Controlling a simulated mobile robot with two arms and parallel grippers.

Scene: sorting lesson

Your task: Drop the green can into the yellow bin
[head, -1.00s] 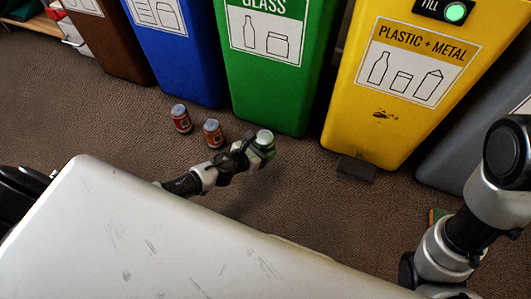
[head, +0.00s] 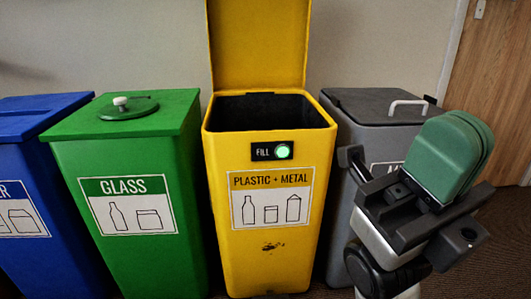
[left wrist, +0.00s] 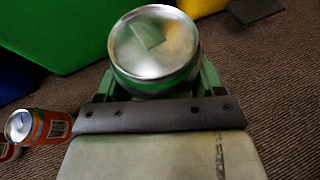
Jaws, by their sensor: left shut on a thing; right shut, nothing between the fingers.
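The yellow bin (head: 225,215), labelled PLASTIC + METAL, stands in the middle of the head view with its lid raised and its dark opening showing. A corner of yellow also shows at the top of the left wrist view (left wrist: 198,5). The green can (left wrist: 152,45) is upright in the left wrist view, its silver top facing the camera. My left gripper (left wrist: 158,84) is shut on it, above the brown carpet. My left gripper and the can are outside the head view. My right gripper (head: 450,155), with green fingers, is shut and empty in front of the grey bin.
The green glass bin (head: 125,165) and the blue bin (head: 30,250) stand left of the yellow one. The grey bin (head: 375,105) stands right, partly hidden by my right gripper. An orange can (left wrist: 40,126) lies low in the left wrist view, with part of another beside it.

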